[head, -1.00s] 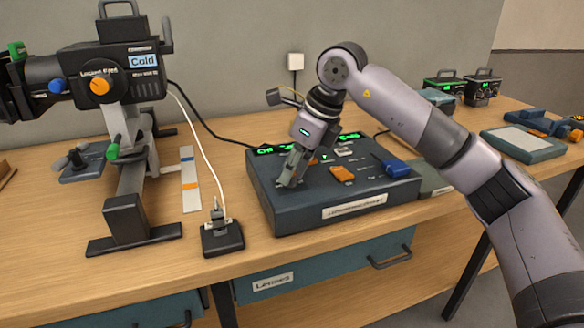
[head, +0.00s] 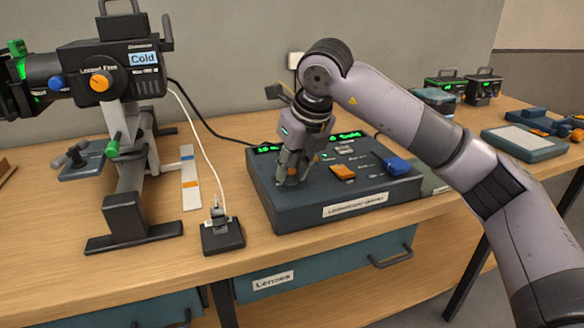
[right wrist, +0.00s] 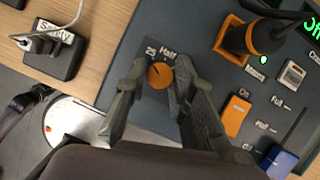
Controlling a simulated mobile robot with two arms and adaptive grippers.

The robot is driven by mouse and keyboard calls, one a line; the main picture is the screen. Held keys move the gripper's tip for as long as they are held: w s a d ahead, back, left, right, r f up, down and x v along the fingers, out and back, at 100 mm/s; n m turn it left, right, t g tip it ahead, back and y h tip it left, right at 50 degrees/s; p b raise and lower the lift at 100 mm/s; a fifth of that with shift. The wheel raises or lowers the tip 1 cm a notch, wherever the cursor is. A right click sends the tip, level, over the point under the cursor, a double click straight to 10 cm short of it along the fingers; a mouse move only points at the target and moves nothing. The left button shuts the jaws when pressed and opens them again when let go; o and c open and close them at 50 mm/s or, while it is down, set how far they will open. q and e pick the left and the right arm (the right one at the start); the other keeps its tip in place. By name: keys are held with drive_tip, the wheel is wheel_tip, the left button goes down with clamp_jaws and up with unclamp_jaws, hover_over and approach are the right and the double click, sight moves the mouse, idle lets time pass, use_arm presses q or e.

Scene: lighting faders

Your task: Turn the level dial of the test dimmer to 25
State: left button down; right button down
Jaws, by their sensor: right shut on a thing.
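The test dimmer (head: 330,212) is a dark blue-grey box on the bench in the head view. Its level dial has an orange cap (right wrist: 160,76) in the right wrist view, with the labels "25" and "Half" beside it. A small dark mark shows on the cap; its exact reading is too small to tell. My right gripper (head: 290,178) points down at the box's front left. In the right wrist view its two fingers (right wrist: 160,82) are closed on the dial from both sides. In the head view the gripper hides the dial. My left gripper is out of view.
A small socket block (head: 222,237) with a plug stands left of the box. A spotlight (head: 110,75) stands further left.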

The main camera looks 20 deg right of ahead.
drive_tip(key=shift+m+h, duration=0.4)
drive_tip(key=shift+m, duration=0.7)
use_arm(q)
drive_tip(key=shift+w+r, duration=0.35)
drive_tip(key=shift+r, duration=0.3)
use_arm(e)
drive_tip(key=shift+a, duration=0.1)
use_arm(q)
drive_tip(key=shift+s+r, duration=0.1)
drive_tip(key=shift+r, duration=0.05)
use_arm(e)
drive_tip(key=shift+m, duration=0.3)
drive_tip(key=c, duration=1.8)
unclamp_jaws()
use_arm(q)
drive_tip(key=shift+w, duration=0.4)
use_arm(e)
drive_tip(key=o, duration=0.4)
drive_tip(key=shift+o, duration=0.2)
